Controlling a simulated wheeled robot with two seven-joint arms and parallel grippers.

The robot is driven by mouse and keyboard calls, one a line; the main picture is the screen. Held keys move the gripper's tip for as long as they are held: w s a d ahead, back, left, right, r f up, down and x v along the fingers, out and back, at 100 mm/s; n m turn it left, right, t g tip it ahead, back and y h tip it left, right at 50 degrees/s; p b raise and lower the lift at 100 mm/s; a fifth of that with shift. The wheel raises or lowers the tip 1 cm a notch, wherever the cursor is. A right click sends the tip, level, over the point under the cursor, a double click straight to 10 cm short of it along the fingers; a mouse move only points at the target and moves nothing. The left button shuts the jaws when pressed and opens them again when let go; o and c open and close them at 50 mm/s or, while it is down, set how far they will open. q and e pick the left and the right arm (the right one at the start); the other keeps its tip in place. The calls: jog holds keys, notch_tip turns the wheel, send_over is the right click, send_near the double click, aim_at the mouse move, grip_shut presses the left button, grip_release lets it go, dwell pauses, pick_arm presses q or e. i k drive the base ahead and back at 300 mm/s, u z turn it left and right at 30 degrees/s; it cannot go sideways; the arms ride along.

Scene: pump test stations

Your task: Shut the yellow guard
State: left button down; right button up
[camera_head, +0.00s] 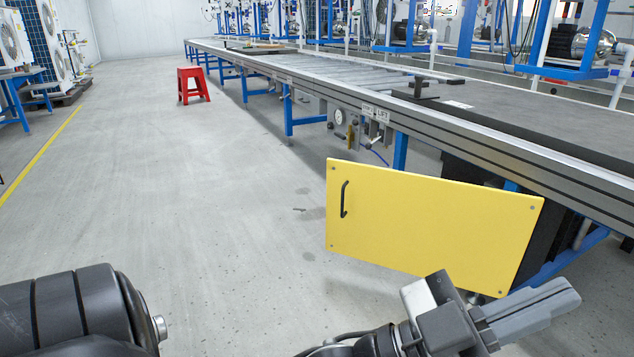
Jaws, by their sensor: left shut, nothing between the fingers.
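The yellow guard (430,220) is a flat panel with a black bar handle (344,199) near its left edge and bolts at its corners. It stands out from the side of the long conveyor bench, swung open, with its right edge near the dark opening under the bench. My left gripper (572,292) is at the lower right, its grey fingers together and empty. In the picture it overlaps the guard's lower right corner; I cannot tell whether they touch. My right gripper is not in view.
The conveyor bench (480,140) runs from the right into the far left, with blue legs and a gauge (338,117) on its side. A red stool (193,85) stands further off on the floor. The grey floor left of the guard is clear.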

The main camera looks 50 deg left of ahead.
aim_at(421, 225)
jog(key=u, duration=0.8)
jog(key=i, duration=1.45)
jog(key=u, duration=0.1)
